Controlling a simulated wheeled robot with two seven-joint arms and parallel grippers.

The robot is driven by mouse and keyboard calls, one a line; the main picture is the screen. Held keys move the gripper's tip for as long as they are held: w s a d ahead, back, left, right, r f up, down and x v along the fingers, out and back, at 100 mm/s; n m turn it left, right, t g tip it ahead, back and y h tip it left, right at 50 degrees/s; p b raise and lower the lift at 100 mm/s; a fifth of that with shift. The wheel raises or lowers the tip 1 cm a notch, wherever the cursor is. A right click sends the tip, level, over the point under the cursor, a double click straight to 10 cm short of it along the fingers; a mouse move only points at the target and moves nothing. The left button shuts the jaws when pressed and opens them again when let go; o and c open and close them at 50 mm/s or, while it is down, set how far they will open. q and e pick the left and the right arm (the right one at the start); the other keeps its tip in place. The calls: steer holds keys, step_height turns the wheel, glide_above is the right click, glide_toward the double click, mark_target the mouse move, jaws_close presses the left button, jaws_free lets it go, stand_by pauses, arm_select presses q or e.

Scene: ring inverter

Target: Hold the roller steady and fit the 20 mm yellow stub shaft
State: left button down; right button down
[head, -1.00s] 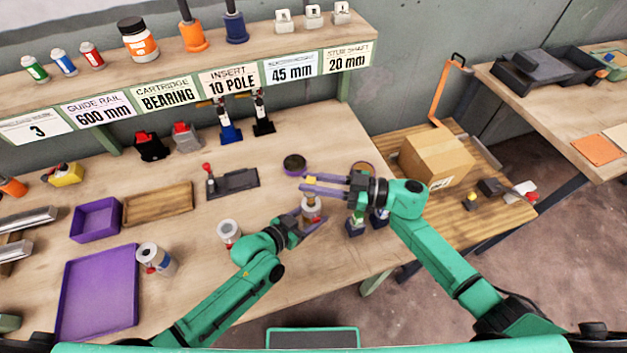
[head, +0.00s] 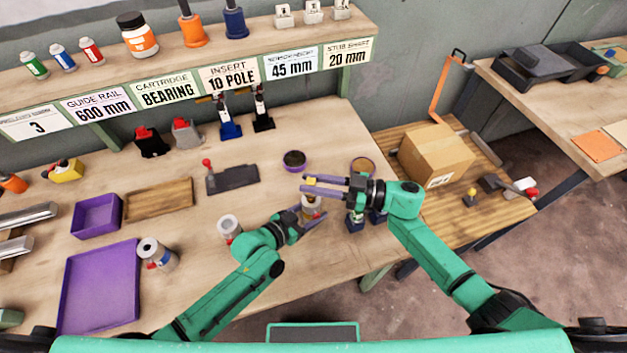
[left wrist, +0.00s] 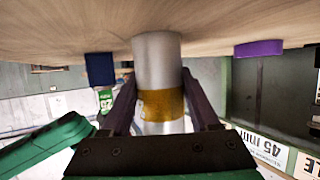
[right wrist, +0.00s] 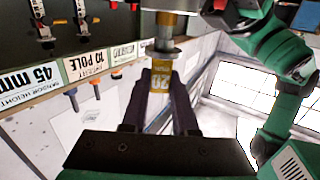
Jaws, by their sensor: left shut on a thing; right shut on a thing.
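The roller (head: 312,212) is a grey cylinder with a yellow-orange band and stands upright on the bench. In the left wrist view the roller (left wrist: 158,62) is between the fingers of my left gripper (left wrist: 160,118), which is shut on it. My right gripper (head: 308,186) is shut on the yellow stub shaft (head: 311,181), directly over the roller's top. In the right wrist view the stub shaft (right wrist: 160,80) sits between the fingertips, in line with the roller's grey end (right wrist: 164,50). I cannot tell whether the shaft touches or enters the roller.
Another roller (head: 229,229) stands left of my left gripper. A further roller (head: 157,254) is by the purple tray (head: 97,290). A dark round container (head: 294,160) and a dark fixture (head: 232,179) are behind.

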steer(key=shift+r, duration=0.8)
arm_select(q)
steer(key=shift+w, duration=0.1)
arm_select(e)
steer(key=shift+f, duration=0.4)
stand_by(0.9)
steer(key=shift+f, duration=0.3)
steer(key=shift+f, duration=0.1)
steer(key=c, duration=0.6)
jaws_free()
steer(key=shift+f, duration=0.1)
